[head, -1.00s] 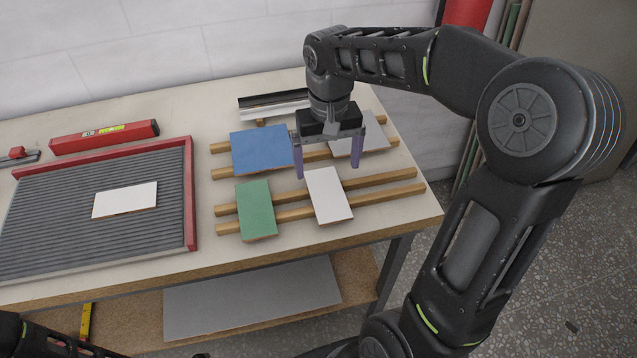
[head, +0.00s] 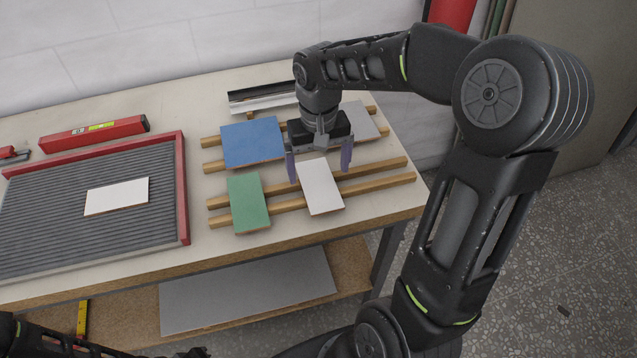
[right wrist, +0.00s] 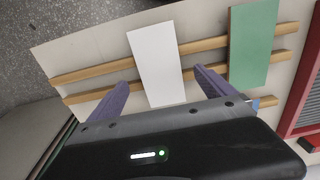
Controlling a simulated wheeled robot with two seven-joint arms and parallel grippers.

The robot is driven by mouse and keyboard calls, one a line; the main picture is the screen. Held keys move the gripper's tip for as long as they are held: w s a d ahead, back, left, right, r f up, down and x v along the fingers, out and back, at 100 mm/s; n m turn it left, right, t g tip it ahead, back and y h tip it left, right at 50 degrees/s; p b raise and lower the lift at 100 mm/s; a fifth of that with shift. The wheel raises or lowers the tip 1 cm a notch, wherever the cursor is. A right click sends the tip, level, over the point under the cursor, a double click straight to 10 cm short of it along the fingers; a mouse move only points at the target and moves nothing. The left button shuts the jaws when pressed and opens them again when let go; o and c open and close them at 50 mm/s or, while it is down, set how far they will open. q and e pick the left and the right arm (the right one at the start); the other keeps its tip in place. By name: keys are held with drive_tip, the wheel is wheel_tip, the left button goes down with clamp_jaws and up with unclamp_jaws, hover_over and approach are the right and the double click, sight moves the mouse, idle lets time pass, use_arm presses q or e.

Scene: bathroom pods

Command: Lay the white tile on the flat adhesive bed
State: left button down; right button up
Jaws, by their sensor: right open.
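A white tile (head: 320,190) lies across two wooden slats at the right of the bench, right of a green tile. It also shows in the right wrist view (right wrist: 155,62). My right gripper (head: 319,175) is open above its far end, with one purple finger on each side. In the right wrist view the fingers (right wrist: 158,90) straddle the tile with gaps, not touching it. The flat adhesive bed (head: 60,235) is the grey ridged surface at the left, with a red edge. Another white tile (head: 117,196) lies on it. My left gripper is out of view.
The green tile (head: 248,203), a blue tile (head: 252,142) and a grey tile (head: 358,123) lie on the slats nearby. A red level (head: 94,134) lies behind the bed. A metal channel (head: 262,98) lies at the back. Ridged bed surface is bare around its tile.

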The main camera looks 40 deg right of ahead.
sight(319, 184)
wheel_tip(319, 184, down, 4)
drive_tip(key=shift+r, duration=0.15)
drive_tip(key=shift+c, duration=0.4)
drive_tip(key=c, duration=1.6)
drive_tip(key=shift+o, duration=0.2)
drive_tip(key=shift+r, duration=0.1)
wheel_tip(319, 184, up, 10)
idle(0.3)
